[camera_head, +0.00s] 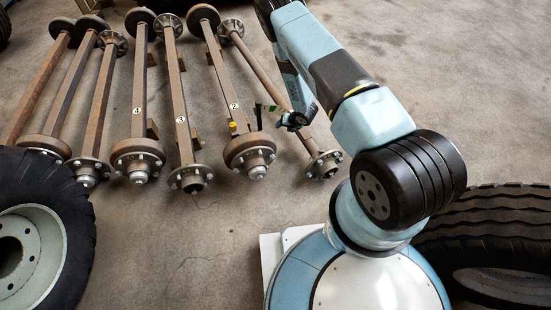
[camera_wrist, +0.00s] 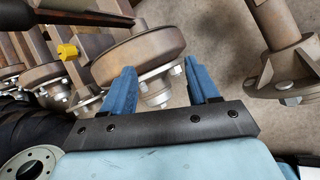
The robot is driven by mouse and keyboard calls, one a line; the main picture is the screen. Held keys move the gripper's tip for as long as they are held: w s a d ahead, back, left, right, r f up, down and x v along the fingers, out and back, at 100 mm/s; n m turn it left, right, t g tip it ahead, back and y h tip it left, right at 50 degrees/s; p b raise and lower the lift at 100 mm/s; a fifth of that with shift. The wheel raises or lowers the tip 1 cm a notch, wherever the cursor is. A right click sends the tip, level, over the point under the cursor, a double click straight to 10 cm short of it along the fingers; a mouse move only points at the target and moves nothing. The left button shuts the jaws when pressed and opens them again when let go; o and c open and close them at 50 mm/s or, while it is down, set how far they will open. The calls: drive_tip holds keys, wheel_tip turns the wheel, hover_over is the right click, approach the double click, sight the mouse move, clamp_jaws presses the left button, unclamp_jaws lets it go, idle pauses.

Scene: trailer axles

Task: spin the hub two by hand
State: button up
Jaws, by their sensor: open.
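The axle marked 2 (camera_head: 234,106) lies on the floor with its hub two (camera_head: 257,165) at the near end, a rusty drum with a studded flange and a silvery cap. A small yellow piece (camera_head: 232,127) is by the drum. In the wrist view the rusty drum (camera_wrist: 140,55) and its bolted hub end (camera_wrist: 156,92) show beyond and between the two blue fingers of my gripper (camera_wrist: 164,88). My gripper is open, with a finger on each side of the hub end in the picture. I cannot tell whether either finger touches it.
Axles marked 3 (camera_head: 181,120) and 4 (camera_head: 137,111) and several others lie alongside to the left. Another axle with a flanged end (camera_head: 325,165) lies close on the right. Large tyres (camera_head: 75,225) stand at left and right. The floor in front is clear.

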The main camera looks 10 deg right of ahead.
sight(273, 158)
drive_tip(key=s+f+n+g+y, duration=0.1)
drive_tip(key=s+f+n, duration=0.2)
drive_tip(key=s+f, duration=0.6)
drive_tip(key=x, duration=1.4)
drive_tip(key=shift+w+a+f, duration=0.15)
drive_tip(key=shift+w+f, duration=0.1)
clamp_jaws()
